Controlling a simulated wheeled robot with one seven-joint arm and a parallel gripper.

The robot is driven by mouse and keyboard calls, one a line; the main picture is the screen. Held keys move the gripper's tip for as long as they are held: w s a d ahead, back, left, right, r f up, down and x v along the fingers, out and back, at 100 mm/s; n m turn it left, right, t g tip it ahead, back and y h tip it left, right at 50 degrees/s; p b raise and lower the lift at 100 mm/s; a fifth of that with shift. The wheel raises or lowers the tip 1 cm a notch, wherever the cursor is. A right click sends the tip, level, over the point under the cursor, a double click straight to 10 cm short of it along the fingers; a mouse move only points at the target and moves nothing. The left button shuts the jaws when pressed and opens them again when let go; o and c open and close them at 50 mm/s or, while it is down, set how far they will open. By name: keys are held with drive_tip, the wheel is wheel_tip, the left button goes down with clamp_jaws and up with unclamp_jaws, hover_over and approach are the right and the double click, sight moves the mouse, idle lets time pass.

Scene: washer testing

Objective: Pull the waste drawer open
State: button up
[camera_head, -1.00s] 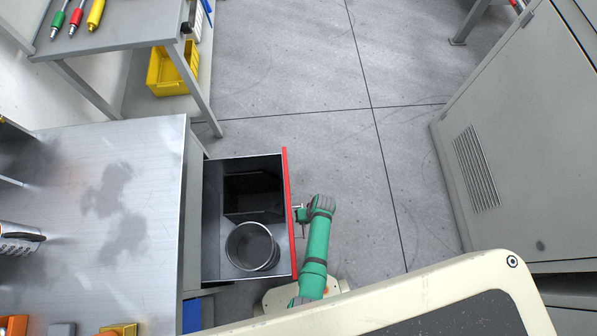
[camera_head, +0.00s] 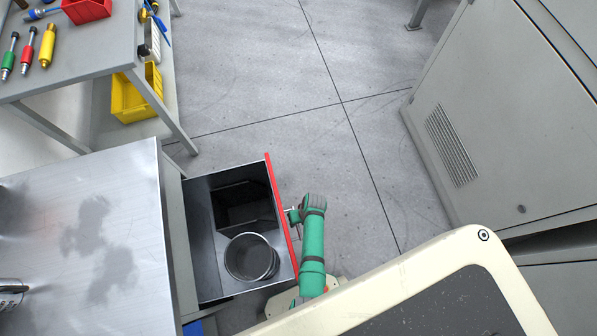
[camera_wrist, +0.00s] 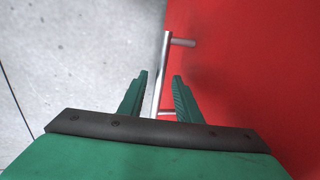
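The waste drawer (camera_head: 199,250) stands pulled well out of the metal bench, with its red front (camera_head: 279,205) facing right in the head view. Inside are a dark square bin (camera_head: 245,207) and a round metal bin (camera_head: 251,257). My gripper (camera_head: 292,215) is at the outer side of the red front. In the wrist view the silver bar handle (camera_wrist: 163,65) runs between the two green fingers of my gripper (camera_wrist: 160,77). A gap shows on both sides of the bar, so the fingers are open around it. The red front (camera_wrist: 245,80) fills the right side there.
The metal bench (camera_head: 120,190) is at left. A grey table (camera_head: 90,55) with tools and a yellow bin (camera_head: 130,100) stands at upper left. A grey cabinet (camera_head: 500,120) is at right. Clear floor (camera_head: 340,150) lies between.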

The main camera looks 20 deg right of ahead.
drive_tip(key=v, duration=1)
drive_tip(key=shift+r, duration=0.4)
drive_tip(key=shift+s+d, duration=0.1)
